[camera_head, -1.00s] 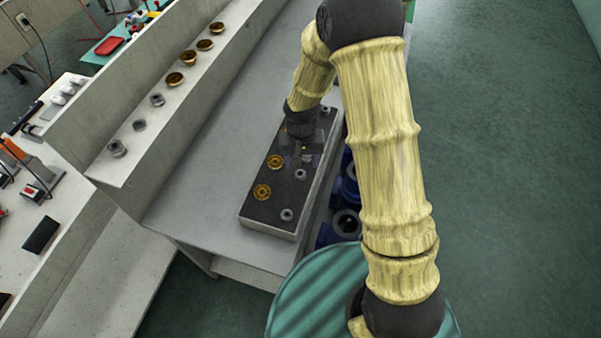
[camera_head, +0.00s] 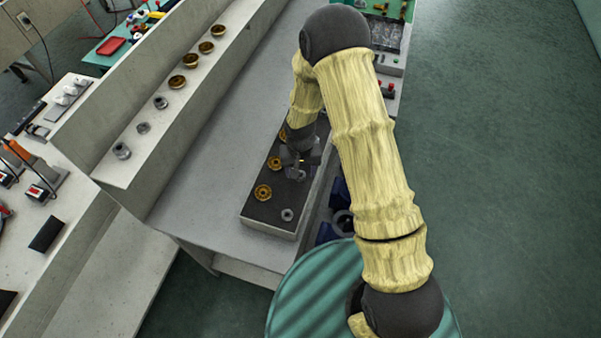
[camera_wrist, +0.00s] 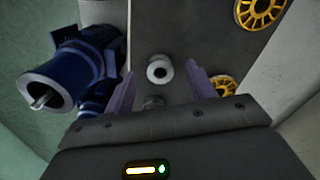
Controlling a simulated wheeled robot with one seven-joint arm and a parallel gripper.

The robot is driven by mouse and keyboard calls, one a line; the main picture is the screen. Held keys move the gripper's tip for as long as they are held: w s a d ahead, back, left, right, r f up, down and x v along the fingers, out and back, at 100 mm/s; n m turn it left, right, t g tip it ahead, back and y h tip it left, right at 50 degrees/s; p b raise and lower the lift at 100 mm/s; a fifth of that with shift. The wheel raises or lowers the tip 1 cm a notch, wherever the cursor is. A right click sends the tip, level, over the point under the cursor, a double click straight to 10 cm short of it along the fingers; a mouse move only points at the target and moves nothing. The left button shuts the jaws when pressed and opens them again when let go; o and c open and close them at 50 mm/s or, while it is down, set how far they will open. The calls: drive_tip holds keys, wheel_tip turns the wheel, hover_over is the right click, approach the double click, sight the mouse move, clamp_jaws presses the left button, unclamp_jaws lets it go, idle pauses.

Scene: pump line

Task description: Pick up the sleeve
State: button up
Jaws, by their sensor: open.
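A small grey ring-shaped sleeve (camera_wrist: 158,70) stands on the dark top of the parts tray (camera_wrist: 185,25). In the wrist view it lies between the fingertips of my gripper (camera_wrist: 161,71), with a gap on each side. My gripper also shows in the head view (camera_head: 299,172), pointing down over the tray, open and empty. How far the fingertips are above the sleeve is hard to tell. A second grey part (camera_wrist: 152,103) sits closer to the palm and is partly dark. Another grey sleeve (camera_head: 287,214) stands at the tray's near end.
Yellow spoked wheels (camera_wrist: 262,12) lie on the tray beside the grey parts. Blue pump bodies (camera_wrist: 75,70) stand close along the tray's other side. A ledge (camera_head: 150,160) holds a row of brass and grey parts. The grey bench between is clear.

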drive_tip(key=shift+f, duration=0.5)
drive_tip(key=c, duration=1.1)
